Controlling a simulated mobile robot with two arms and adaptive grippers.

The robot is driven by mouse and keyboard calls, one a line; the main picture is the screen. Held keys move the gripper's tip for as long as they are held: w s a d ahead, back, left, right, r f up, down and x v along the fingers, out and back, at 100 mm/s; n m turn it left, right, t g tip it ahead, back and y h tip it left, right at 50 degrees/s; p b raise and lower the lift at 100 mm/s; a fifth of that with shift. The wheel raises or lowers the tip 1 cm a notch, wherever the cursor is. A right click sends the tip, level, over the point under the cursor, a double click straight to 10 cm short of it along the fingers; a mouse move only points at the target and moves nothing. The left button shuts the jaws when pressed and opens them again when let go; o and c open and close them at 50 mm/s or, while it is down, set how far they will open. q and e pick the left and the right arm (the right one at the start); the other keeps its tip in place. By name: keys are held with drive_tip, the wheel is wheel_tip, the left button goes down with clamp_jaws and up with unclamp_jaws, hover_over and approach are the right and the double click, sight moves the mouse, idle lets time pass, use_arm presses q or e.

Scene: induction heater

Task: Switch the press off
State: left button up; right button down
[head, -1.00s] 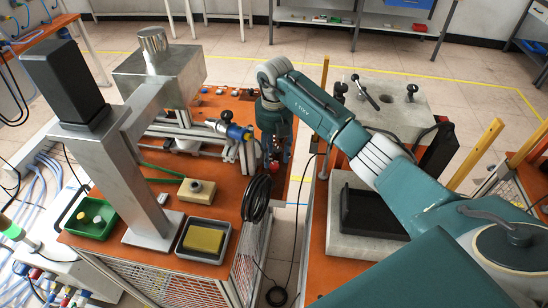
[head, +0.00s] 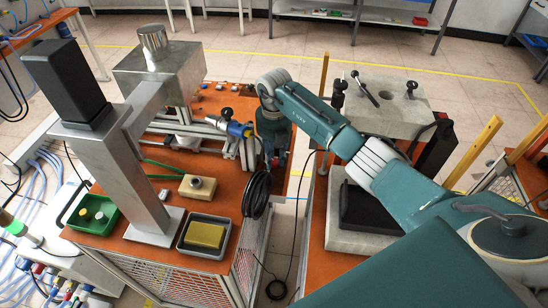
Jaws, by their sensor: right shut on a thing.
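The press, a grey metal column with a black box on top (head: 65,85), a boxy head and a cylinder (head: 153,42), stands on the orange table at the left. My right gripper (head: 275,160) points down at the table's right edge, beside the clamp rig and just above the coiled black cable. It is shut on a small red part, mostly hidden by the fingers. A beige box with a round grey button (head: 197,186) sits on the table, left of and apart from my right gripper. My left gripper is out of view.
A green tray (head: 92,215) and a grey tray with a yellow block (head: 205,237) lie near the table's front. A coil of black cable (head: 257,195) hangs at its right edge. A second bench with a grey slab (head: 385,105) stands right, past a narrow gap.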

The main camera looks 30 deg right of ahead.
drive_tip(key=n+b, duration=0.3)
drive_tip(key=shift+d+f+n, duration=0.1)
drive_tip(key=shift+n, duration=0.2)
drive_tip(key=n+b, duration=0.4)
drive_tip(key=n, duration=0.1)
drive_tip(key=n+b, duration=0.3)
drive_tip(key=n, duration=0.2)
drive_tip(key=shift+w, duration=0.1)
drive_tip(key=shift+r+n+b, duration=0.15)
drive_tip(key=shift+n+b, duration=0.4)
drive_tip(key=shift+n, duration=0.5)
drive_tip(key=shift+r+n+b, duration=0.1)
drive_tip(key=shift+n+b, duration=0.4)
drive_tip(key=shift+n, duration=0.55)
drive_tip(key=c, duration=1.5)
unclamp_jaws()
drive_tip(key=shift+o, duration=0.2)
